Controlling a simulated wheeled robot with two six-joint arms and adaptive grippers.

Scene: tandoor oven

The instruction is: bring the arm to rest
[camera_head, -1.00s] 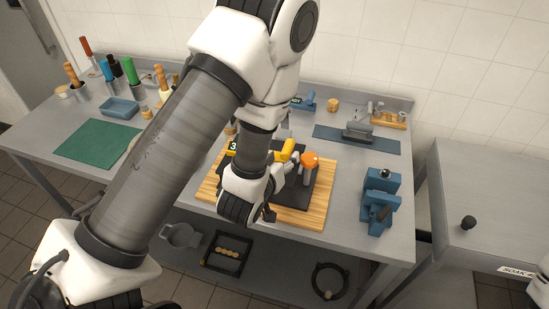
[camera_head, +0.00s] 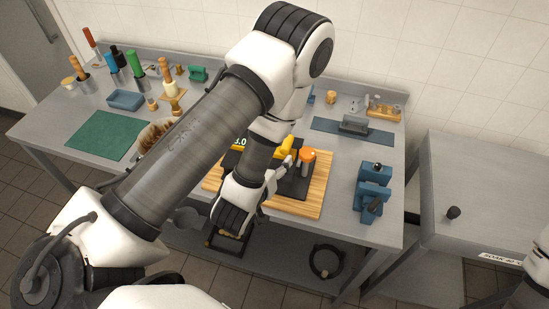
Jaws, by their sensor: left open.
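My left arm comes in from the left and reaches across the workbench. Its gripper (camera_head: 280,172) is open and partly hidden by my wrist. It is over the wooden board (camera_head: 317,199), beside a yellow piece (camera_head: 285,144) and a grey post with an orange top (camera_head: 308,158). I cannot tell whether the fingers touch the yellow piece; nothing is clearly held. A dark device (camera_head: 299,182) lies on the board, with a small display reading 3.0 (camera_head: 239,142) partly behind my arm. A white part of my right arm shows at the lower right edge; its gripper is out of view.
A green mat (camera_head: 103,135), blue tray (camera_head: 125,99) and upright handled tools stand at the left of the bench. A bowl is partly behind my arm. A blue fixture (camera_head: 373,190) is right of the board. A grey cabinet (camera_head: 480,190) stands farther right.

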